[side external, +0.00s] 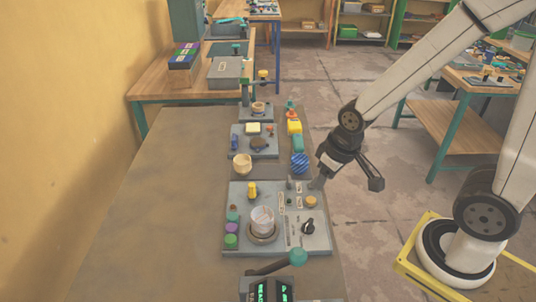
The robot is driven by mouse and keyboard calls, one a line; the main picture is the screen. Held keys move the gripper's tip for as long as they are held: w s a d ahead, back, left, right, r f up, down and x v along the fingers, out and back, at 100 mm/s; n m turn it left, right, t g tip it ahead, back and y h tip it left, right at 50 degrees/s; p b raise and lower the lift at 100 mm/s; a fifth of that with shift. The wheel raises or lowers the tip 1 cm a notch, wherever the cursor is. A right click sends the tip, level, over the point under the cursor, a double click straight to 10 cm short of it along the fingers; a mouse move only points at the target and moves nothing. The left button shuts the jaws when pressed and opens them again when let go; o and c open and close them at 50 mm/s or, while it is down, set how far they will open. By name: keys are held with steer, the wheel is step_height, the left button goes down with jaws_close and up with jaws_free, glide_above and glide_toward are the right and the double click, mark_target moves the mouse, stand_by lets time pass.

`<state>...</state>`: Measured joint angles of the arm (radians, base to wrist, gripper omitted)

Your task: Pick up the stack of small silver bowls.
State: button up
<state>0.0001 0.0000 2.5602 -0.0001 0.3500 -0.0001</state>
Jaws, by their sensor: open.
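A pale silver-grey, cup-shaped thing (262,219) sits in a round brown-grey holder (262,238) on the front grey plate (245,192). It may be the stack of small silver bowls, but I cannot make out separate bowls. My gripper (346,184) is open, its fingers spread wide, above the right edge of the table. It is to the right of and farther back than the cup-shaped thing, apart from it. I see nothing between the fingers.
The table's left side (160,220) is clear.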

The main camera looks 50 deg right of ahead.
steer(key=o, duration=0.6)
steer(key=m+g+y, duration=0.3)
steer(key=m+y, duration=1)
steer(key=m, duration=0.4)
glide_toward(266, 210)
steer(key=a, duration=0.1)
steer(key=a+f, duration=0.1)
steer(key=s+a, duration=0.1)
steer(key=a, duration=0.1)
steer(key=shift+s+f, duration=0.1)
steer(key=shift+f, duration=0.15)
steer(key=shift+w+d+f+m+y, duration=0.2)
steer(key=shift+w+f+m+y, duration=0.1)
steer(key=shift+w+m, duration=0.15)
steer(key=shift+a, duration=0.1)
steer(key=shift+x, duration=1.2)
